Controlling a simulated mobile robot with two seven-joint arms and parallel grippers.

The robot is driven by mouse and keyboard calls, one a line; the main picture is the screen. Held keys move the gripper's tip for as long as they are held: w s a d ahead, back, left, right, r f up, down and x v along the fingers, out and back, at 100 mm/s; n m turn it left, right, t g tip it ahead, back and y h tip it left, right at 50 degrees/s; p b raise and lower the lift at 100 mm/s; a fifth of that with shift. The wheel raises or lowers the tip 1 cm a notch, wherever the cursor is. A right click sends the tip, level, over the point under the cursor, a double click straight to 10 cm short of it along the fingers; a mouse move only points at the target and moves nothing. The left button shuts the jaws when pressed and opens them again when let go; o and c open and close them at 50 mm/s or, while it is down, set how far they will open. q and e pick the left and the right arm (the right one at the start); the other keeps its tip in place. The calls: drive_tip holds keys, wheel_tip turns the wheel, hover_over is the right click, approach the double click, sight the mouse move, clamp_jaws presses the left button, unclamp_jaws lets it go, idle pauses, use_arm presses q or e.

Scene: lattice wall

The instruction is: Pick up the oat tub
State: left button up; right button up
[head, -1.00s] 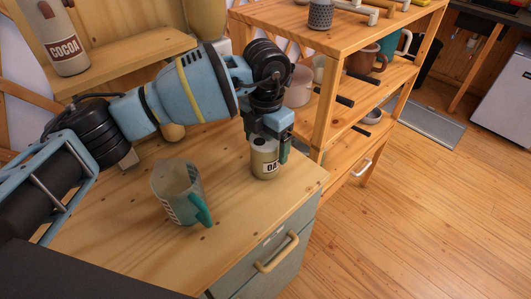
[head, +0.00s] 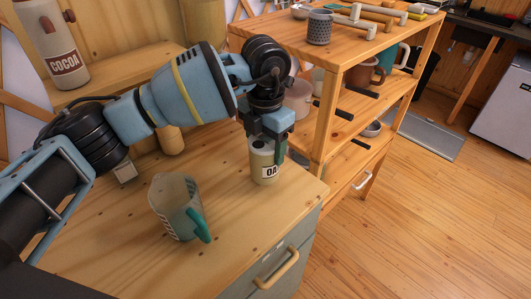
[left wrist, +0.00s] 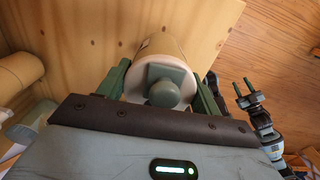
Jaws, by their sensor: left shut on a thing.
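The oat tub (head: 264,170) is a cream cylinder with a dark label marked "OA". It is upright at the right end of the wooden counter. My left gripper (head: 265,150) comes down from above with its green fingers on either side of the tub, shut on it. In the left wrist view the tub (left wrist: 168,50) shows end-on, with a grey-green knob on its lid, between the fingers. I cannot tell for sure whether its base touches the counter. My right gripper (left wrist: 242,82) shows at the right of the left wrist view, fingers apart and empty.
A translucent measuring jug (head: 172,205) with a teal handle stands left of the tub on the counter (head: 120,255). A shelf unit (head: 325,125) with mugs and pots stands close behind and right. A cocoa tub (head: 62,50) sits on the back shelf.

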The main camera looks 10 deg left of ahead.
use_arm(q)
drive_tip(key=s+d+r+b, duration=0.1)
drive_tip(key=s+d, duration=0.1)
drive_tip(key=d, duration=0.5)
drive_tip(key=s+d+b, duration=0.1)
drive_tip(key=s+d, duration=0.1)
drive_tip(key=d, duration=0.6)
drive_tip(key=shift+d+r, duration=0.3)
drive_tip(key=shift+r, duration=0.1)
use_arm(e)
drive_tip(key=shift+s+a+f, duration=0.1)
drive_tip(key=shift+s+f, duration=0.2)
drive_tip(key=shift+f, duration=0.35)
drive_tip(key=shift+s+f, duration=0.25)
drive_tip(key=shift+f, duration=0.35)
